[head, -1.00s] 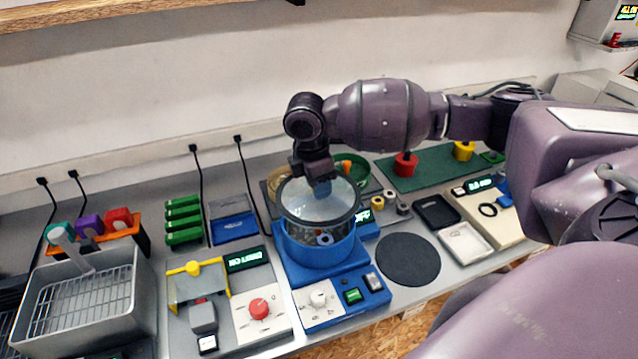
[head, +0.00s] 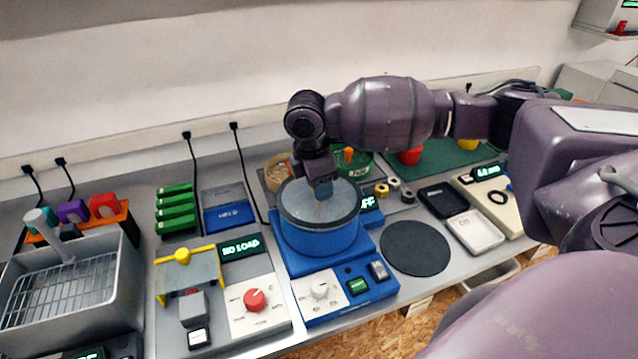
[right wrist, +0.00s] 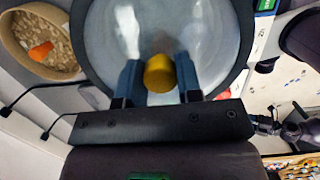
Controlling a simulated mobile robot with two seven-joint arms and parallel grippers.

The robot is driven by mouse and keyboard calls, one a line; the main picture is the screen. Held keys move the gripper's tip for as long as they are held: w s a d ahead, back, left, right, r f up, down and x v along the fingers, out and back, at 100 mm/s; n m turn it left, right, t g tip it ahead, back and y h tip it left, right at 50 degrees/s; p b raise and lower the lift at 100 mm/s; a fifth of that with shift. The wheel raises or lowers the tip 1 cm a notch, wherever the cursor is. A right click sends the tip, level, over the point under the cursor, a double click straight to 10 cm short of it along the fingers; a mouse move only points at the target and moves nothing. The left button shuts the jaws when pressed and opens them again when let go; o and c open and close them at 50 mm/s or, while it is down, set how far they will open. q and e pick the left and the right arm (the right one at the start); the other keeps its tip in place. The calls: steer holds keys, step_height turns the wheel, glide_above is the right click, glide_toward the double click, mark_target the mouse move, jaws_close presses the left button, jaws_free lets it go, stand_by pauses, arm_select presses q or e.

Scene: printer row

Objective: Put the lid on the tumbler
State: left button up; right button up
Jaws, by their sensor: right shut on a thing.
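The tumbler (head: 320,240) is a round blue tub on a blue base with a dial and buttons. The clear lid (head: 298,204) with a dark rim lies level across the tumbler's mouth in the head view. It looks to be on the rim, though a thin gap cannot be ruled out. My right gripper (head: 320,188) is above the lid, pointing down. In the right wrist view, my right gripper (right wrist: 160,80) is shut on the lid's brass knob (right wrist: 160,73), and the lid (right wrist: 215,35) fills the top middle. My left gripper is out of view.
A round black mat (head: 415,260) lies right of the tumbler. A grey basket (head: 75,290) and a yellow-framed device (head: 185,285) stand to the left. A bowl of pellets (right wrist: 42,45) and a green container (head: 355,162) stand behind. Black and white trays (head: 474,232) are at right.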

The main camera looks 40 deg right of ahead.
mark_target(312, 198)
stand_by(0.3)
steer(key=shift+f, duration=0.55)
steer(key=o, duration=1.2)
steer(key=shift+c, duration=0.2)
step_height(312, 198, up, 11)
steer(key=a+p, duration=0.1)
steer(key=shift+w+a+f, duration=0.15)
steer(key=shift+w+a, duration=0.05)
steer(key=shift+a, duration=0.1)
